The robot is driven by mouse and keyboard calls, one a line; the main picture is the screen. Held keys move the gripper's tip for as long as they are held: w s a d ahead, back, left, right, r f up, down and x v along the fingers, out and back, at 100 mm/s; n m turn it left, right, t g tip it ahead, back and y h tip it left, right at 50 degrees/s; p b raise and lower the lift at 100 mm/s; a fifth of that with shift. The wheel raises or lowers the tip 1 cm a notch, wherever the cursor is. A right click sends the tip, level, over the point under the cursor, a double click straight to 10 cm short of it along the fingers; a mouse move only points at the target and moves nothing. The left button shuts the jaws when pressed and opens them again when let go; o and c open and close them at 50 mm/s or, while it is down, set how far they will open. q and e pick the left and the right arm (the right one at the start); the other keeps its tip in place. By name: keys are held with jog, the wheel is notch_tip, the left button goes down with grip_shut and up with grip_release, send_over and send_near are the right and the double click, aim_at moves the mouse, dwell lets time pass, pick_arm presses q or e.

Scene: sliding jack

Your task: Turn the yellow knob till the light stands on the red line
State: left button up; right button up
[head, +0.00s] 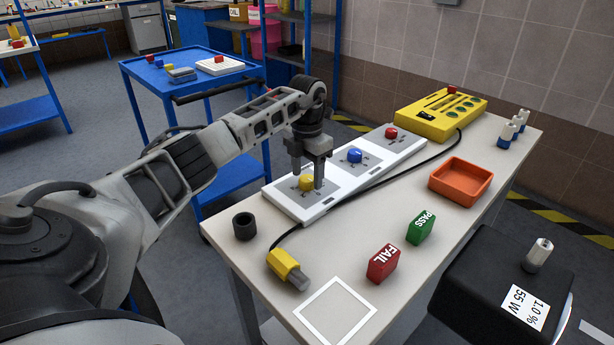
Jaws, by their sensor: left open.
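The yellow knob (306,184) sits on a grey plate at the near left end of a long white panel (328,202). My left gripper (308,177) points down over it, open, with one finger on each side of the knob. I cannot tell whether the fingers touch it. A blue knob (355,155) and a red knob (391,132) sit further along the same panel. The light and the red line cannot be made out from here. My right gripper is not in view.
A yellow box (424,126) with green round parts stands at the back. A black cable runs to a yellow-ended plug (284,265). A black ring (244,226), red FAIL block (383,263), green PASS block (420,228) and orange tray (484,187) are on the table.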

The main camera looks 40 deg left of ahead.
pick_arm(q)
jog(key=shift+f, duration=0.55)
jog(key=c, duration=1)
